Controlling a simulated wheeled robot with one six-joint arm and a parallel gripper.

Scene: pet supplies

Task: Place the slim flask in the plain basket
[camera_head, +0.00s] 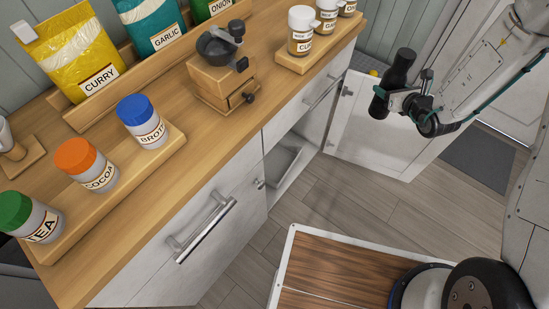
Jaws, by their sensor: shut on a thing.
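A slim black flask (399,70) is in my gripper (390,98) at the upper right. The flask is tilted a little, its narrower top pointing up. My gripper is shut around its lower part and holds it in the air, in front of the open white cabinet door and apart from the counter. The jaws and arm cover part of the flask. I cannot make out any plain basket in this view.
The wooden counter (215,130) holds a tray of jars (87,166), a grinder (222,75), spice bags (72,50) and shakers (302,30). An open cabinet door (375,130) juts out below. The floor (380,205) beside it is clear; a dark mat (480,158) lies right.

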